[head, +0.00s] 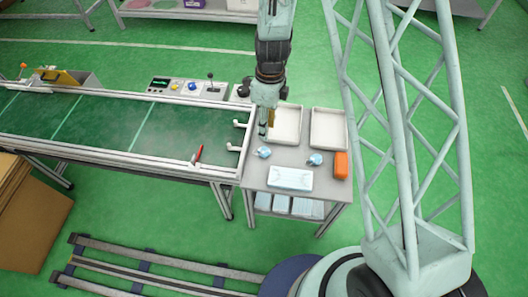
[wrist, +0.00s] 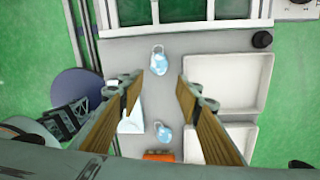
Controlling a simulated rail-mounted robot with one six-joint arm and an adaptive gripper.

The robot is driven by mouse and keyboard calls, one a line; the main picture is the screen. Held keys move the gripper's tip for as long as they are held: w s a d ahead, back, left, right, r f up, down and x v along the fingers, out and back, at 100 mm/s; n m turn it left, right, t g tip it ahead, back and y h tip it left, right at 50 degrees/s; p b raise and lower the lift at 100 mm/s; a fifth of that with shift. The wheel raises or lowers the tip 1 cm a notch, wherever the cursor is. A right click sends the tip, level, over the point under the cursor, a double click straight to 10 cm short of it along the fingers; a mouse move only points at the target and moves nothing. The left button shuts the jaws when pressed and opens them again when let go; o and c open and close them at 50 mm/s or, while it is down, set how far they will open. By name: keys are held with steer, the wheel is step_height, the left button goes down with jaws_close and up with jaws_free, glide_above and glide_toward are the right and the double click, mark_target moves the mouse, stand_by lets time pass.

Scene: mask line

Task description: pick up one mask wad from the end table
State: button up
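The grey end table (head: 256,181) holds two small light-blue mask wads. One wad (head: 264,152) lies near the conveyor end; in the wrist view this wad (wrist: 158,60) shows just beyond and between my fingertips. The other wad (head: 315,160) lies near the orange box; it also shows in the wrist view (wrist: 163,133), between the fingers lower in the picture. My gripper (wrist: 160,86) is open and empty, pointing down above the table. In the head view my gripper (head: 267,125) hangs in front of the left white tray, and its fingers are partly hard to make out.
Two white trays (head: 290,122) (head: 328,128) stand at the table's back. A flat blue-white mask pack (head: 290,178) lies at the front and an orange box (head: 340,165) at the right. The green conveyor (head: 150,125) adjoins the left, with a red handle (head: 197,155).

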steer(key=b, duration=0.2)
glide_above(266, 150)
steer(key=shift+w+f, duration=0.2)
steer(key=shift+f, duration=1.9)
steer(key=shift+w+f, duration=0.2)
steer(key=shift+f, duration=1.85)
steer(key=shift+f, duration=0.1)
steer(key=shift+s+f+b, duration=0.2)
steer(key=shift+f+b, duration=0.65)
steer(key=shift+f, duration=0.4)
steer(key=shift+s+f+b, duration=0.15)
steer(key=shift+f+b, duration=0.65)
steer(key=shift+f, duration=0.45)
steer(key=shift+c, duration=0.3)
steer(key=c, duration=0.3)
steer(key=shift+r, duration=0.2)
steer(key=shift+r+p, duration=2.1)
steer(key=shift+r, duration=2.75)
